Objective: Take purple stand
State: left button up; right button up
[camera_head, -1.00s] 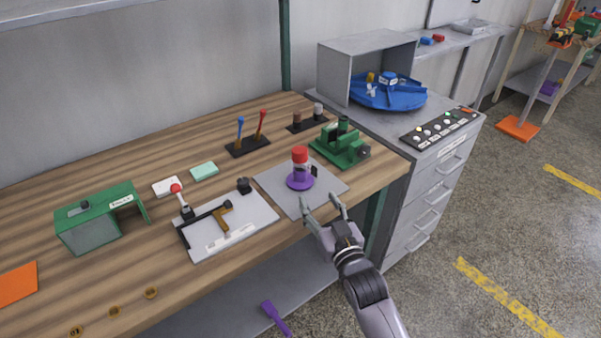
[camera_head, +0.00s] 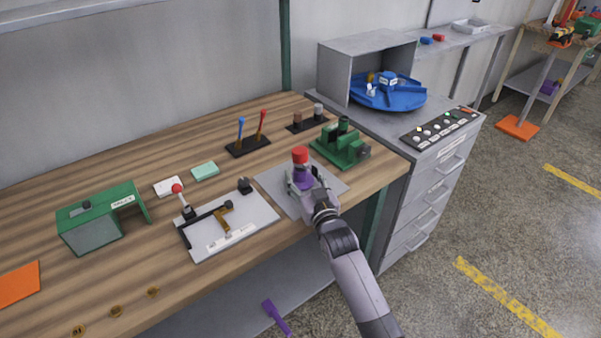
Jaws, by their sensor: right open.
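The purple stand (camera_head: 304,181) is on the grey mat (camera_head: 276,182) near the front edge of the wooden bench, with a red-capped clear vial (camera_head: 300,155) upright in it. My right gripper (camera_head: 302,183) is at the stand, its open fingers on either side of it. The gripper hides much of the stand and its base. Whether the fingers touch it cannot be told. My left gripper does not show.
A green fixture (camera_head: 342,146) stands close behind and to the right of the mat. A white plate with a clamp (camera_head: 228,228) lies to the left. A grey drawer cabinet (camera_head: 424,195) with a blue turntable (camera_head: 387,93) is at the right.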

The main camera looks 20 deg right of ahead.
jog(key=shift+c, duration=0.6)
grip_shut()
